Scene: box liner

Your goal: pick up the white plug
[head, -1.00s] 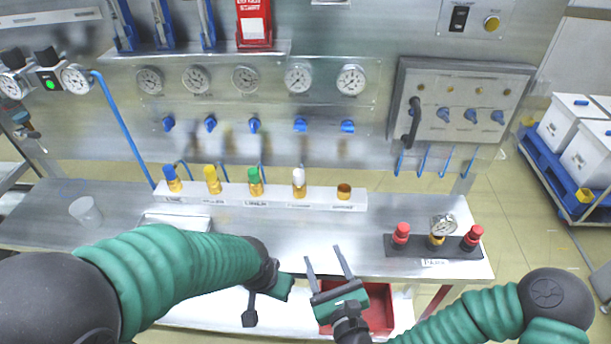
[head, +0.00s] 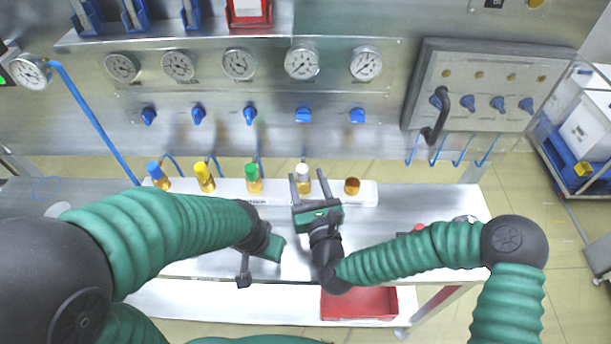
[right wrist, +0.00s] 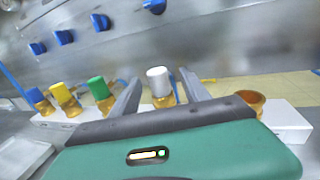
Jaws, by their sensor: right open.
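The white plug (head: 302,172) stands upright on a brass fitting on the white strip, in line with the blue, yellow and green plugs. It also shows in the right wrist view (right wrist: 158,80), between the two fingers. My right gripper (head: 311,180) is open and empty, its fingers pointing at the white plug with one on each side in the picture. Whether they reach around it I cannot tell. My left gripper (head: 243,272) hangs over the table's front edge, pointing down; its jaws are not clear.
The green plug (head: 252,171) is to the left of the white one, and an open brass fitting (head: 352,186) is to the right. A red bin (head: 360,302) sits below the table front. Gauges and blue valves line the wall behind.

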